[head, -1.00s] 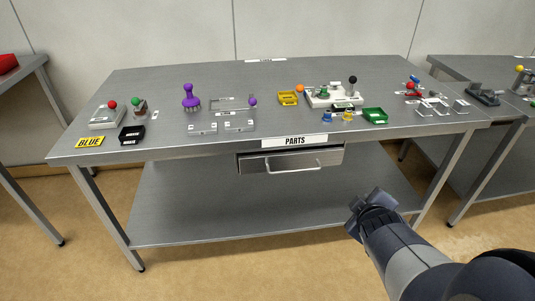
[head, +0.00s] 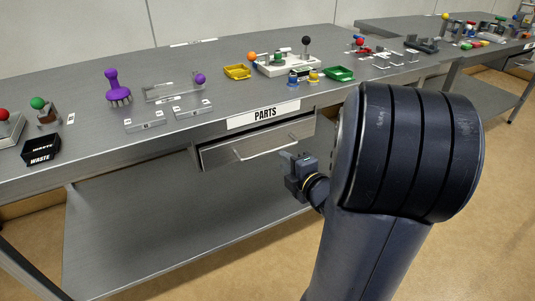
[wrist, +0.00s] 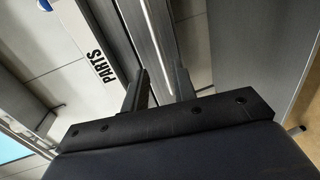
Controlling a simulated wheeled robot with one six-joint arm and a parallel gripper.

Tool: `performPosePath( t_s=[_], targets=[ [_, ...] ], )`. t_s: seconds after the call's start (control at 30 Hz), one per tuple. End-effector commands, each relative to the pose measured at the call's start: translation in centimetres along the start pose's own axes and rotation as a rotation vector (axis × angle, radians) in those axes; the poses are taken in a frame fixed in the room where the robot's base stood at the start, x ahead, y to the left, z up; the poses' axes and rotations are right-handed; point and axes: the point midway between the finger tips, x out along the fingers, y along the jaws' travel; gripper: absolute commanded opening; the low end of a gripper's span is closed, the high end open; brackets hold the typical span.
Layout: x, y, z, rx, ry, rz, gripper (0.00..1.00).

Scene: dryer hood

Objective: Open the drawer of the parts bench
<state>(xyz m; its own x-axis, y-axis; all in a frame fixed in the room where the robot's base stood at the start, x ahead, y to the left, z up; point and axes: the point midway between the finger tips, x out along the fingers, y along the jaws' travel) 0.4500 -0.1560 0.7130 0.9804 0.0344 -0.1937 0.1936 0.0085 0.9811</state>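The parts bench (head: 215,80) has a drawer (head: 255,143) under its top, below the PARTS label (head: 265,115). My gripper (head: 287,159) is near the handle's right end in the head view. In the wrist view my gripper (wrist: 162,85) has its two fingers apart, with the bar lined up between them. I see no grip on the bar; the exact gap in depth is unclear.
The bench top carries a purple brush (head: 115,88), a yellow tray (head: 237,72), a green tray (head: 340,73) and a black waste box (head: 41,149). A lower shelf (head: 170,225) lies below the drawer. Another bench stands at the right.

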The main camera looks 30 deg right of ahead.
Motion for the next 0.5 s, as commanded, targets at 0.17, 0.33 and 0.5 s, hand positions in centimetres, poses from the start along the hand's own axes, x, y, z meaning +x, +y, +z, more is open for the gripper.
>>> performPosePath(
  t_s=[0.17, 0.33, 0.5],
  targets=[
    [3.6, -0.3, -0.2, 0.0, 0.005, -0.001, 0.26],
    [6.5, -0.2, -0.1, 0.0, 0.002, -0.001, 0.26],
    [8.1, -0.1, -0.1, 0.001, -0.001, -0.001, 0.26]
  ],
)
